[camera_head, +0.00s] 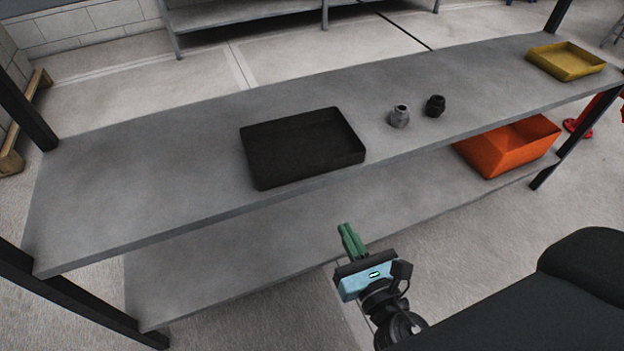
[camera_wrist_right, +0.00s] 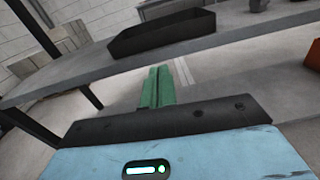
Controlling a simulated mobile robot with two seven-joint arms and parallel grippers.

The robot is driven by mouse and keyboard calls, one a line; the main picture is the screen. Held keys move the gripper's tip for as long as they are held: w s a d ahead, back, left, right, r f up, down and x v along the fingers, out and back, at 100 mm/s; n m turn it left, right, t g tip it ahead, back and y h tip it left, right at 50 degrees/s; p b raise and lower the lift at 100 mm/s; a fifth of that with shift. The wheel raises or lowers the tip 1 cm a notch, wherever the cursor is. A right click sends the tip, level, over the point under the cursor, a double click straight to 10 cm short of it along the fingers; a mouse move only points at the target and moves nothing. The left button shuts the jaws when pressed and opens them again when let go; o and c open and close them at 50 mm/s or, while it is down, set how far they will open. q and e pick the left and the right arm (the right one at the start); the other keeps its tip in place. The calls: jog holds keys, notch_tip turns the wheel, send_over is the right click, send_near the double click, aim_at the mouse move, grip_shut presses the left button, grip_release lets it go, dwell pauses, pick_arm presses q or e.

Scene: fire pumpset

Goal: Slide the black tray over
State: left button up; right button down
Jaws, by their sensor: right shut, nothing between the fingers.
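The black tray (camera_head: 300,148) is a shallow, empty rectangular tray on the grey upper shelf (camera_head: 150,190), near its front edge. It also shows in the right wrist view (camera_wrist_right: 165,38), beyond the fingers. My right gripper (camera_head: 347,232) has green fingers, shut together with nothing between them. It is in front of the shelf unit, below and apart from the tray. In the right wrist view the fingertips (camera_wrist_right: 158,72) point toward the shelf. My left gripper is not in view.
Two small fittings, one grey (camera_head: 400,117) and one black (camera_head: 435,106), stand right of the tray. A yellow tray (camera_head: 566,61) sits at the shelf's far right. An orange bin (camera_head: 508,148) is on the lower shelf. The upper shelf left of the black tray is clear.

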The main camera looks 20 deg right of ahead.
jog(key=p, duration=0.2)
send_near(315, 170)
jog(key=shift+n, duration=0.3)
jog(key=w, duration=0.5)
jog(key=shift+w+a, duration=0.1)
jog(key=shift+w, duration=0.15)
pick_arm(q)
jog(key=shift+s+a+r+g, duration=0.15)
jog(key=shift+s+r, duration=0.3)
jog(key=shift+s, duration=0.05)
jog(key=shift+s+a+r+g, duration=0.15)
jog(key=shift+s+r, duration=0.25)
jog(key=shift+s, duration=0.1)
pick_arm(e)
jog(key=shift+w, duration=0.7)
jog(key=shift+w, duration=1.9)
jog(key=shift+s, duration=0.15)
